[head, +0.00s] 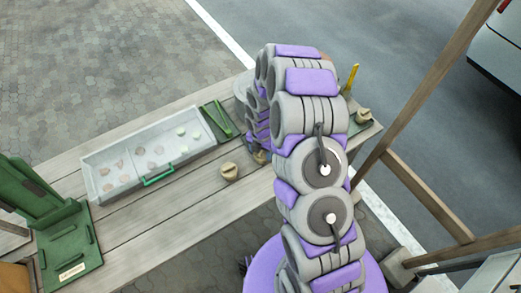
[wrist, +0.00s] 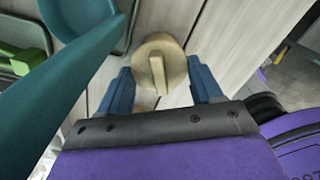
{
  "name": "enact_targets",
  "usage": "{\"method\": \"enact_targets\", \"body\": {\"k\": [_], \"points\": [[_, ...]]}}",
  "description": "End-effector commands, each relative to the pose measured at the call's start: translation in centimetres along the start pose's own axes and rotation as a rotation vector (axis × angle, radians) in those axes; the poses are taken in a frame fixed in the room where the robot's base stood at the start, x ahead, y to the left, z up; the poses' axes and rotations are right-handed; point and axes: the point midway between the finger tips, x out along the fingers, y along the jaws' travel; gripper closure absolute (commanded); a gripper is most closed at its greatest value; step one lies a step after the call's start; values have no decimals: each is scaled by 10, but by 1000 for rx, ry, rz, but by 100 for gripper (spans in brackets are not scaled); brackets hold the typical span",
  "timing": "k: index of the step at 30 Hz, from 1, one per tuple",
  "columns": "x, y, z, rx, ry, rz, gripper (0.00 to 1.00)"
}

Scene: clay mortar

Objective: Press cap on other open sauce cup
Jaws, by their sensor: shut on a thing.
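In the wrist view, my gripper (wrist: 160,72) has its two blue fingers at either side of a round beige cap (wrist: 172,75) with a raised bar across its top, and is shut on it. What lies under this cap is hidden. In the head view my gripper is hidden behind my arm, and a small tan piece (head: 260,157) shows at the arm's edge. A similar round beige piece with a ridge (head: 229,172) stands on the table to the left of it. Another (head: 363,116) stands at the right end. I cannot make out an open sauce cup for certain.
A grey tray (head: 92,185) with several small pale discs and a green handle lies on the wooden table (head: 190,205). A green tray (head: 217,120) is beside it. A green stand (head: 70,240) is at the left. A large teal edge (wrist: 75,75) crosses the wrist view.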

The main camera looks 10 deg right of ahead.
Motion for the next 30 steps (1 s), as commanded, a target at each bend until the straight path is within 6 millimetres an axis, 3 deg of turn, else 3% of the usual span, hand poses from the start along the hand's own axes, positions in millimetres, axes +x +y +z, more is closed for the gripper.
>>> {"method": "enact_targets", "body": {"k": [14, 15, 23, 30], "points": [[1, -1, 1, -1, 0, 0, 63], [1, -1, 1, -1, 0, 0, 32], [1, -1, 1, -1, 0, 0, 7], [1, -1, 1, -1, 0, 0, 0]]}}
